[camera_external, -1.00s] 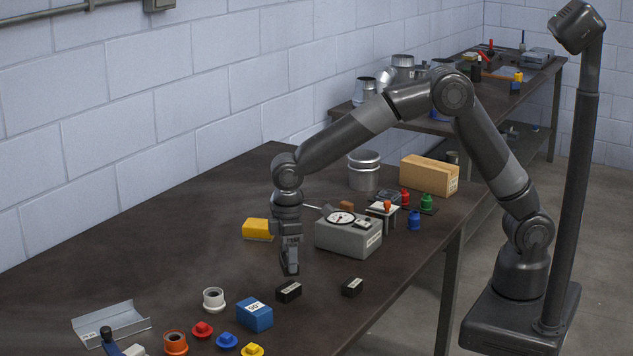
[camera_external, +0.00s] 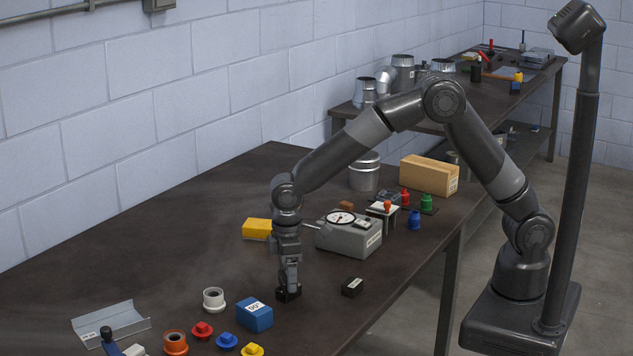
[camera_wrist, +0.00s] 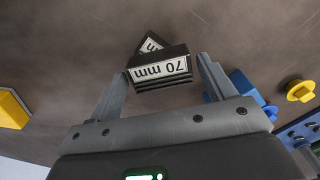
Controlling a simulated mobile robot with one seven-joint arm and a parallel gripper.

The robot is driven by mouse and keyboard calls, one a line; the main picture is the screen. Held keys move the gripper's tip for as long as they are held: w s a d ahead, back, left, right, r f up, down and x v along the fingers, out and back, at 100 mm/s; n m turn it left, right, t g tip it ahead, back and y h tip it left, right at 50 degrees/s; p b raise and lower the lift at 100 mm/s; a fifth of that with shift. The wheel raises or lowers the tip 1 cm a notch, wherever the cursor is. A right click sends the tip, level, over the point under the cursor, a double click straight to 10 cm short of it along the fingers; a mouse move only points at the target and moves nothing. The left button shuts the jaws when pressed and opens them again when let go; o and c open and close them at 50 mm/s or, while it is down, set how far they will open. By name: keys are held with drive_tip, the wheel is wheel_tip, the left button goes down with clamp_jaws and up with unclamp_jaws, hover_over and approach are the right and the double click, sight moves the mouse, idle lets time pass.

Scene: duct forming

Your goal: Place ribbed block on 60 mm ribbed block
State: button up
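A black ribbed block with a white "70 mm" label (camera_wrist: 160,71) lies on the table between my two fingers in the wrist view. In the external view this black block (camera_external: 289,296) sits under my gripper (camera_external: 288,284), partly hidden by it. My gripper (camera_wrist: 163,68) is open, with its fingertips on either side of the 70 mm block and a small gap at the right finger. A second black block (camera_external: 352,287) sits apart to the right. It also shows just beyond the 70 mm block in the wrist view (camera_wrist: 151,41), its label mostly hidden.
A blue block (camera_external: 255,316) and a white ring (camera_external: 214,300) stand to the left. Red (camera_external: 202,330), blue and yellow (camera_external: 252,350) knobs lie nearer the front. A grey dial gauge box (camera_external: 348,238) stands behind my gripper. The table around the second black block is clear.

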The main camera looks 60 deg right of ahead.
drive_tip(key=shift+o, duration=0.8)
wheel_tip(320, 180, up, 12)
drive_tip(key=shift+r, duration=0.15)
drive_tip(key=s+d+r+m+t, duration=0.1)
drive_tip(key=s+d+r, duration=0.25)
drive_tip(key=d, duration=0.35)
drive_tip(key=s+d+r+m+t, duration=0.1)
drive_tip(key=s+d+r+m, duration=0.1)
drive_tip(key=d+r, duration=0.35)
drive_tip(key=s+d+r+m+t, duration=0.1)
drive_tip(key=s+d+r, duration=0.1)
drive_tip(key=d, duration=0.7)
drive_tip(key=s+d+f+m+t, duration=0.2)
drive_tip(key=s+d+m, duration=0.3)
drive_tip(key=s+d, duration=0.9)
drive_tip(key=s, duration=0.3)
drive_tip(key=shift+d+f+t, duration=0.25)
drive_tip(key=shift+f+t, duration=0.05)
